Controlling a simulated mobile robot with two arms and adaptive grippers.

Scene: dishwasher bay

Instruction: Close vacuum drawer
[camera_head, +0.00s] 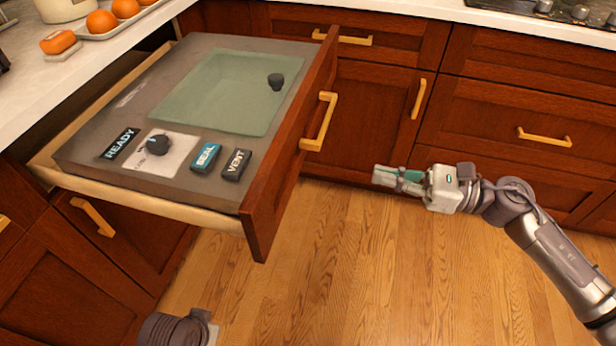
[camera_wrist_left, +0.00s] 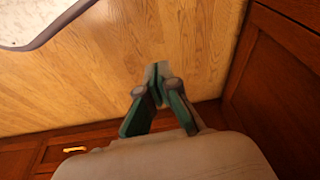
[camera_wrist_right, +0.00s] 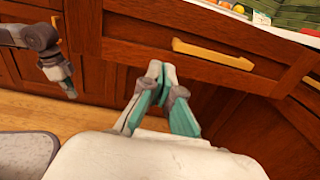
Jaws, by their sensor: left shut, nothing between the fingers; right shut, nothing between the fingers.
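The vacuum drawer (camera_head: 120,120) is pulled well out from the cabinet at the left of the head view. It has a glass lid (camera_head: 215,90), a knob (camera_head: 158,144), and READY, SEAL and VENT labels. Its wooden front panel (camera_head: 262,205) carries a brass handle (camera_head: 321,122). My right gripper (camera_head: 376,175) is shut and empty, to the right of the front panel, apart from the handle. In the right wrist view, the right gripper (camera_wrist_right: 158,70) appears before a drawer front with a long handle (camera_wrist_right: 212,52). My left gripper (camera_wrist_left: 155,72) is shut and empty above the floor.
Oranges on a tray (camera_head: 115,30) and another orange item (camera_head: 58,42) are on the left counter (camera_head: 30,85). Closed wooden cabinets (camera_head: 500,110) with brass handles line the back. The wooden floor (camera_head: 340,270) in front is clear.

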